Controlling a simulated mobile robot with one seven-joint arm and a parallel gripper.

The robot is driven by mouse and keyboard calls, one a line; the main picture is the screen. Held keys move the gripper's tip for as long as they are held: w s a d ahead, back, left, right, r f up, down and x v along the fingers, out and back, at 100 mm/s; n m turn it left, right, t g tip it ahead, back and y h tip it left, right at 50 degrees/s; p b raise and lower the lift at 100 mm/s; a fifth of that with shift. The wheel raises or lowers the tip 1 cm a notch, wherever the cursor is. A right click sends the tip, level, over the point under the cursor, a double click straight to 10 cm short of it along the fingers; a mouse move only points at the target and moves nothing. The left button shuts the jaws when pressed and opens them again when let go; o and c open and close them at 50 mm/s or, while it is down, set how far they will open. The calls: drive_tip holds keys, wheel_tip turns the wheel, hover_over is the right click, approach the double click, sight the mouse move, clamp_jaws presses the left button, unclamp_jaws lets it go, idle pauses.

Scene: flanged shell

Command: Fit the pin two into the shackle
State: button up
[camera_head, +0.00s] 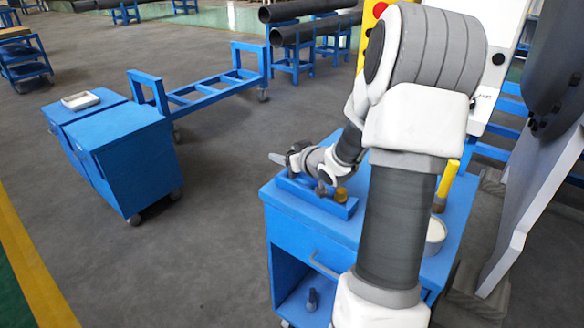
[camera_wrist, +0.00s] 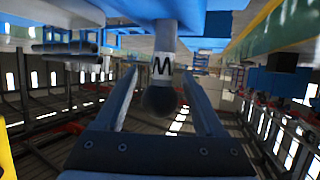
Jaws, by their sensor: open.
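In the wrist view, my gripper (camera_wrist: 160,74) has its two fingers apart. A grey rod-like part (camera_wrist: 164,38) with a white band marked "M" and a dark rounded end shows between them in the picture. It looks like a pin, but I cannot tell whether it is pin two. No finger clearly touches it. In the head view, my gripper (camera_head: 280,159) is over the left side of the blue worktop, above a blue holder (camera_head: 335,208). I cannot make out the shackle; my arm hides part of the worktop.
A blue cabinet (camera_head: 300,235) carries the worktop. A white round dish (camera_head: 435,236) and an upright yellow object (camera_head: 447,180) are on its right side, partly behind my arm. A large grey plate (camera_head: 535,205) stands at right.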

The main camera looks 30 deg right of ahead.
clamp_jaws()
idle(0.3)
drive_tip(key=shift+r, duration=0.1)
